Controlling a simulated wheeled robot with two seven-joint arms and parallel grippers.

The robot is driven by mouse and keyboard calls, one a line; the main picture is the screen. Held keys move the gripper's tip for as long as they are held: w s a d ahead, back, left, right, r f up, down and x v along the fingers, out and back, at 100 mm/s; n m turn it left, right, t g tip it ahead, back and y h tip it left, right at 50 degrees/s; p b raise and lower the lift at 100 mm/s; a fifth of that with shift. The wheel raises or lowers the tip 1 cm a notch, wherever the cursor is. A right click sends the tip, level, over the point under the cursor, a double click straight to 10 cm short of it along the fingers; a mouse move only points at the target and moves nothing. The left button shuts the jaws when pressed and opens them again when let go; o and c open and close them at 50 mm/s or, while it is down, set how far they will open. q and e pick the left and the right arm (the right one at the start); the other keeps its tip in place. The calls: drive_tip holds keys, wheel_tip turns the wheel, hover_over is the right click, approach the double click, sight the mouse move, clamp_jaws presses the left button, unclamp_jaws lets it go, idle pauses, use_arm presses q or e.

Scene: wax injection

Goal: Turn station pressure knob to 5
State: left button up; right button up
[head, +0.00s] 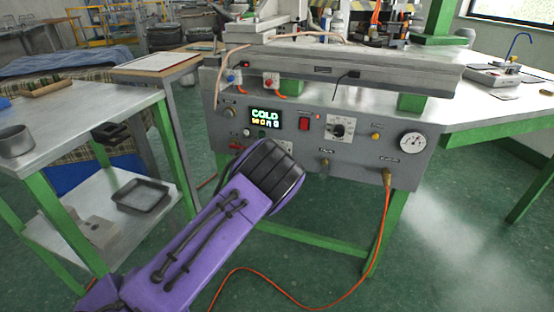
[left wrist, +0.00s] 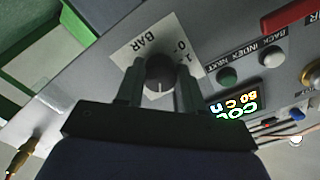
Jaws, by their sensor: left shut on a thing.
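The pressure knob (left wrist: 159,75) is a dark round knob with a light pointer line, on a white plate (left wrist: 142,47) marked BAR, 0 and 1. My left gripper (left wrist: 161,83) is shut on it, one finger on each side. The plate's other markings are hidden by the gripper, so I cannot read the setting. In the head view my purple left arm reaches in to the grey station panel (head: 346,160). Its black wrist hides the knob and fingers there; an edge of the white plate (head: 284,145) shows. My right gripper is in neither view.
A lit display (head: 266,118) reading COLD, a red switch (head: 304,123), a second dial knob (head: 341,128) and a round gauge (head: 411,142) sit on the panel. An orange hose (head: 384,215) hangs down to the floor. A side table (head: 80,112) stands at left.

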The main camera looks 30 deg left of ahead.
use_arm(q)
drive_tip(key=shift+f+m+b, duration=0.1)
drive_tip(key=shift+m+b, duration=0.25)
drive_tip(key=shift+m, duration=0.75)
drive_tip(key=o, duration=1)
drive_tip(key=shift+o, duration=0.2)
drive_tip(key=p+v, duration=0.1)
drive_tip(key=v, duration=0.9)
drive_tip(key=shift+s, duration=0.35)
